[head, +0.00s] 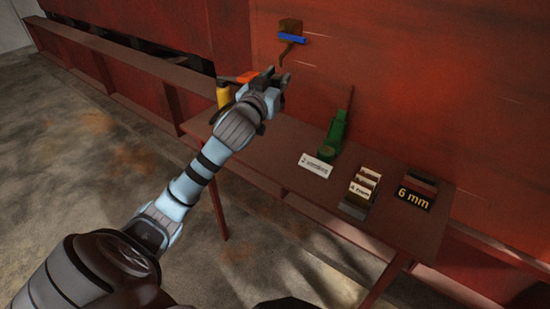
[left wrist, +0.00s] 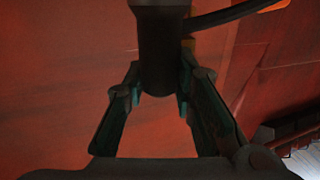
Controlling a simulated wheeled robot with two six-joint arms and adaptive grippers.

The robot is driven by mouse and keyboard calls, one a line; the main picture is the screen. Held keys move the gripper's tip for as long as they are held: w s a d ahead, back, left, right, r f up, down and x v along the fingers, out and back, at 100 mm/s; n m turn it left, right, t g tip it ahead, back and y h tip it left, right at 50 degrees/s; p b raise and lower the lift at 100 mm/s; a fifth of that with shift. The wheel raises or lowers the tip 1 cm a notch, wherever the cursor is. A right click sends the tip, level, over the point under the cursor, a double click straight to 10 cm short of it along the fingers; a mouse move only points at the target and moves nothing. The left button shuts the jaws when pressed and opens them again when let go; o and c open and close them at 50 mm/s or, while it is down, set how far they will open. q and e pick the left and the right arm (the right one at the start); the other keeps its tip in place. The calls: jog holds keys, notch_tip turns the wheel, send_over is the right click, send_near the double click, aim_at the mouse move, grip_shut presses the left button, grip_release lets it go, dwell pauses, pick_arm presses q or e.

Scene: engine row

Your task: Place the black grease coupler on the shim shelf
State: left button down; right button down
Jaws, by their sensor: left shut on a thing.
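My left gripper (head: 279,79) is raised near the red wall, above the far left part of the brown shelf. In the left wrist view my left gripper (left wrist: 161,80) is shut on a dark cylinder, the black grease coupler (left wrist: 160,40). A dark curved hose or bar runs off to its upper right. In the head view the coupler is too small and dark to tell from the fingers. My right gripper is not in view.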

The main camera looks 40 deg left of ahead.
pick_arm(q)
jog(key=shift+a+y, duration=0.3)
jog(key=shift+a, duration=0.1)
notch_tip(320, 180, down, 20)
jog(key=b, duration=0.7)
jog(key=shift+r, duration=0.35)
jog(key=c, duration=1.3)
grip_release()
jog(key=shift+c, duration=0.2)
jog(key=shift+s+d, duration=0.15)
jog(key=shift+s, duration=0.1)
jog(key=v, duration=1.1)
jog(key=shift+s+p, duration=0.2)
jog(key=shift+p, duration=0.25)
